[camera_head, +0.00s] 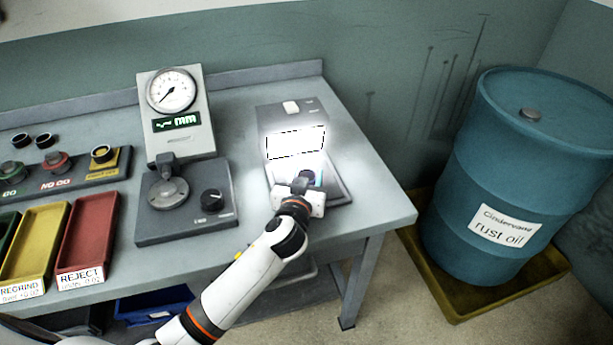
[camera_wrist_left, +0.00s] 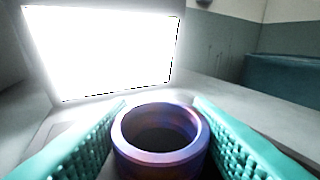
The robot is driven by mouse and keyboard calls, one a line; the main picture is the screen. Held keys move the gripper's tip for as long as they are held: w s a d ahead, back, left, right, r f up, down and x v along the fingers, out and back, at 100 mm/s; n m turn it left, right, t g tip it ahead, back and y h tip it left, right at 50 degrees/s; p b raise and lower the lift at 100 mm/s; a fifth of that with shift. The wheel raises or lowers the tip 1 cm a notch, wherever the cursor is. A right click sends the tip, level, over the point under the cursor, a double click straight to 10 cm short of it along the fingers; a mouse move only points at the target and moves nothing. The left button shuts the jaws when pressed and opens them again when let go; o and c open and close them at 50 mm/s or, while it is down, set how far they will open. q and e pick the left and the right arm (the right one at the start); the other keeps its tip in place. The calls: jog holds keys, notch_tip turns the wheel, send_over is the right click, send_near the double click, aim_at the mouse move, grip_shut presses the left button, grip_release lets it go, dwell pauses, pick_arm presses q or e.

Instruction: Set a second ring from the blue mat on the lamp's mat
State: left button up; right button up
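My left gripper (camera_head: 304,184) is at the lamp, low over the lamp's mat (camera_head: 338,188). In the left wrist view a dark ring with a violet sheen (camera_wrist_left: 160,140) sits between the two teal ribbed fingers, which lie against its sides. The ring (camera_head: 307,175) shows only partly in the head view, behind the gripper. Whether it touches the mat is hard to tell. The lamp (camera_head: 290,118) has a bright lit panel just behind the ring. No blue mat can be made out. My right gripper is not in view.
A dial gauge (camera_head: 172,110) with a dark base (camera_head: 185,205) stands left of the lamp. Yellow (camera_head: 38,240) and red (camera_head: 90,232) trays and a gauge strip with a ring (camera_head: 102,154) lie farther left. A blue drum (camera_head: 535,165) stands right of the bench.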

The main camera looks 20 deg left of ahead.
pick_arm(q)
jog(key=o, duration=0.4)
jog(key=shift+o, duration=0.2)
jog(key=shift+s, duration=0.15)
jog(key=s, duration=0.4)
jog(key=s+r, duration=0.1)
jog(key=s, duration=0.2)
jog(key=s+d+r+b, duration=0.1)
jog(key=s, duration=0.3)
jog(key=shift+s, duration=0.3)
jog(key=shift+d, duration=0.1)
